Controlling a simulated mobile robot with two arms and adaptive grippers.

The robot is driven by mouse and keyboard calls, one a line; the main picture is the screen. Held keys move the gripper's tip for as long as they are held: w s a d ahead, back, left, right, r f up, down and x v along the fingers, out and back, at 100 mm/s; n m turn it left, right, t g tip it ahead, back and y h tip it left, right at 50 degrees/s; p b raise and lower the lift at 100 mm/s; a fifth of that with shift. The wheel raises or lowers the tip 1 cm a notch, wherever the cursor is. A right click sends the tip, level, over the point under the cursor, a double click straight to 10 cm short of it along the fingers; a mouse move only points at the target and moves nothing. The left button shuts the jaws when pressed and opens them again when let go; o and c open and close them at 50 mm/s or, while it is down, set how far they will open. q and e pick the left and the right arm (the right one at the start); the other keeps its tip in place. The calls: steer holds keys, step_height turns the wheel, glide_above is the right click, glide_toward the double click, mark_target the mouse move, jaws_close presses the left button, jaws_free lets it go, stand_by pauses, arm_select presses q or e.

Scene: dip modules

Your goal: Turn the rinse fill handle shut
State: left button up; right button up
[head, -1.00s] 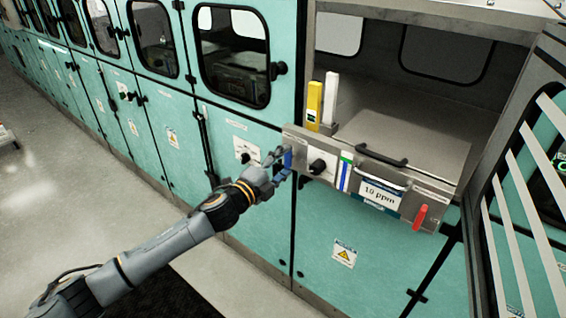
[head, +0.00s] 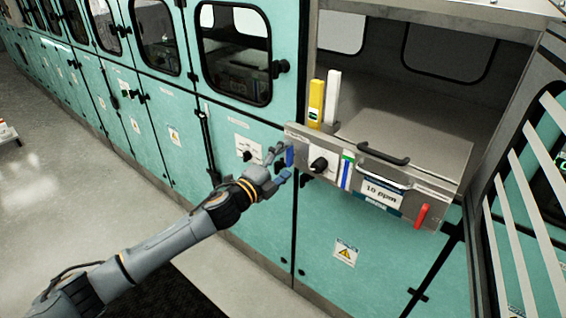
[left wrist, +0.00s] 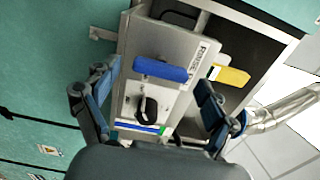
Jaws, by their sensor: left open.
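The rinse fill handle is a blue bar (left wrist: 160,69) on the left end of the grey front panel (head: 345,190). In the left wrist view it lies across the panel beside partly readable lettering, between my spread fingers. In the head view it shows as a small blue upright piece (head: 289,158), partly covered by my fingers. My left gripper (left wrist: 158,80) is open in front of the panel, one finger to each side of the handle, with visible gaps in the wrist view. It also shows in the head view (head: 280,166). My right gripper is in neither view.
A black knob (head: 318,164) sits close to the right of the handle. A red handle (head: 422,216) is at the panel's right end. Yellow (head: 315,102) and white uprights stand behind the panel. A slatted open door (head: 530,180) stands at right.

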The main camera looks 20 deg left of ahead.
arm_select(q)
steer(key=v, duration=1.2)
stand_by(0.3)
steer(key=a+f+n+g+y+b, duration=0.1)
steer(key=a+f+n+g+y, duration=0.2)
steer(key=f, duration=1)
steer(key=a+f+n+y+b, duration=0.15)
steer(key=a+f+n, duration=0.35)
steer(key=f, duration=0.7)
steer(key=s+a+f+n+g+y, duration=0.1)
steer(key=s+f+n+g, duration=0.1)
steer(key=s+f, duration=0.5)
steer(key=s+a+f+n+g+y, duration=0.1)
steer(key=s+f+n+g, duration=0.1)
steer(key=f, duration=0.8)
steer(key=s+d+f+n+g+b, duration=0.25)
steer(key=s+f+n+g, duration=0.2)
steer(key=s+f, duration=1.35)
steer(key=s+d+f+n+g, duration=0.1)
steer(key=s+d+f, duration=0.3)
steer(key=s, duration=0.6)
steer(key=s+d+f+n+g, duration=0.2)
steer(key=s+d+f+g, duration=0.1)
steer(key=s, duration=0.7)
steer(key=shift+s+d+f, duration=0.4)
steer(key=shift+d+f, duration=0.05)
steer(key=shift+d, duration=0.15)
steer(key=shift+g, duration=0.25)
